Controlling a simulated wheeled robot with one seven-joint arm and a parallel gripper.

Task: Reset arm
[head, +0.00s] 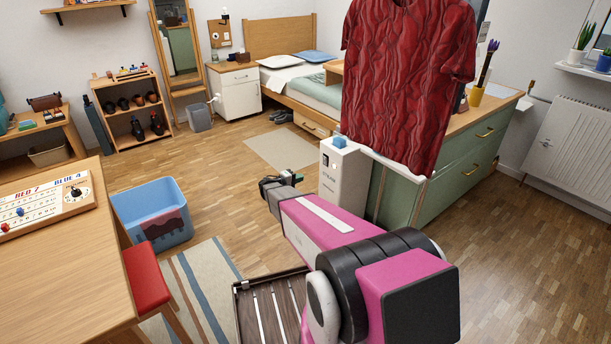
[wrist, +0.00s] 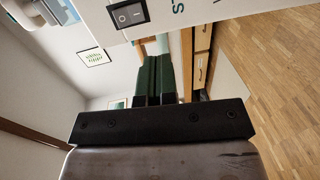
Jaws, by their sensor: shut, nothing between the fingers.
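My gripper (head: 284,180) is at the end of my pink and black arm, which reaches out over the floor in the middle of the head view. It is low and just left of a white steamer box (head: 343,180), with nothing visibly held. In the wrist view my gripper's dark green fingers (wrist: 155,82) are together and empty. The steamer box (wrist: 140,14) fills the top of that view, close by, with a black rocker switch. I cannot tell whether any part of the gripper touches the box.
A green drawer cabinet (head: 462,158) stands behind the steamer, with a red garment (head: 408,80) hanging in front. A blue bin (head: 152,215), red-seated stool (head: 147,278) and wooden table (head: 50,270) are left. A slatted rack (head: 268,308) lies low near my arm. Open floor (head: 225,165) lies beyond.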

